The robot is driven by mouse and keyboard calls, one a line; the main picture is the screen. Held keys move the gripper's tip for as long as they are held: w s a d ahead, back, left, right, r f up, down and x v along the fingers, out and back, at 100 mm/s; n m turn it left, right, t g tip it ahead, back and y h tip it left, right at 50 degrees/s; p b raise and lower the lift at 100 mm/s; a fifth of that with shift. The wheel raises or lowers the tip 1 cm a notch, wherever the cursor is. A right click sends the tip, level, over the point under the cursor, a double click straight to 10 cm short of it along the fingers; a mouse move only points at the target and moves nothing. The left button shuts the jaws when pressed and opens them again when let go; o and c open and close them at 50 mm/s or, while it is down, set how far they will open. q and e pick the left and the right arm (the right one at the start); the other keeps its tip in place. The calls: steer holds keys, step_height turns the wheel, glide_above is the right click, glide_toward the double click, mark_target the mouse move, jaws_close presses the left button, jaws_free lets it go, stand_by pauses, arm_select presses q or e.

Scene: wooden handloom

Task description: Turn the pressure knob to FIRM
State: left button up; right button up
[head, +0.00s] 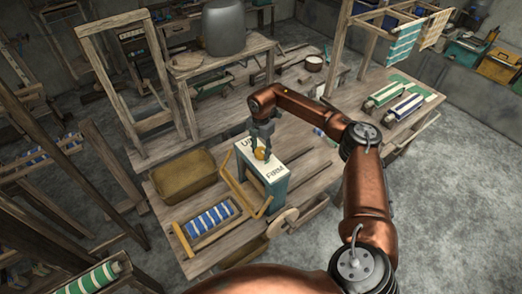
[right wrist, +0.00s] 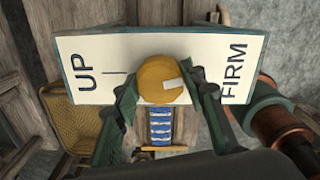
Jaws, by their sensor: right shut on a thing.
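The pressure knob (head: 261,154) is a round orange-yellow knob on a white plate (head: 273,162) atop a teal box (head: 277,190). In the right wrist view, the knob (right wrist: 160,72) has a white mark on its face, pointing right and slightly up. The plate reads UP (right wrist: 88,72) at left, with a thin tick beside it, and FIRM (right wrist: 234,78) at right. My right gripper (head: 259,143) comes down over the plate. Its dark green fingers (right wrist: 164,92) are on both sides of the knob, shut on it. My left gripper is not in view.
A yellow frame (head: 256,207) adjoins the box. Left of it are a blue-and-white roll in a wooden tray (head: 190,232) and a brown basket (head: 183,177). A wooden wheel (head: 283,222) is at the bench's near edge. Striped rolls (head: 385,93) lie at the right.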

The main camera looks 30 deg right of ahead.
mark_target(261, 151)
steer(key=shift+w+r+m, duration=0.1)
steer(key=shift+m, duration=1)
steer(key=o, duration=1.2)
steer(key=shift+c, duration=0.2)
steer(key=shift+r, duration=0.1)
step_height(261, 151, up, 12)
steer(key=shift+a+f, duration=0.1)
steer(key=shift+f, duration=0.15)
